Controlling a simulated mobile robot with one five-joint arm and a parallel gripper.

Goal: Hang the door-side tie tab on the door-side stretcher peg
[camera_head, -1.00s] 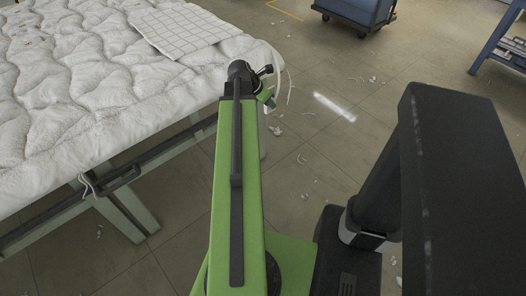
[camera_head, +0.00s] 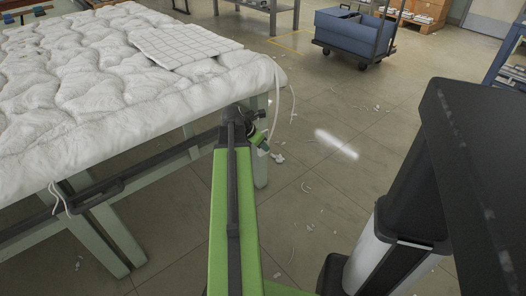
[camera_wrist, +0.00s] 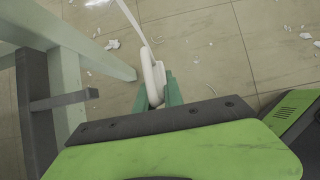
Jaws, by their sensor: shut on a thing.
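My gripper (camera_wrist: 158,92) is shut on the white tie tab (camera_wrist: 152,76), which stands between its green fingers. A white cord (camera_wrist: 131,18) runs from the tab up out of the wrist view. In the head view my gripper (camera_head: 262,142) is below the quilt's near right corner, and the cord (camera_head: 277,102) hangs from that corner beside it. In the wrist view a dark stretcher (camera_wrist: 36,120) stands at the left, with a dark peg (camera_wrist: 66,101) sticking out toward the right. The peg's tip is left of the tab and apart from it; nothing hangs on the peg there.
The white quilt (camera_head: 60,100) covers the table, with a checked cloth (camera_head: 180,42) on top. Pale green table legs (camera_head: 118,235) and a long dark rail (camera_head: 160,160) are below. Another white tie (camera_head: 60,200) hangs at the left. A blue cart (camera_head: 350,35) stands far back; scraps dot the floor.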

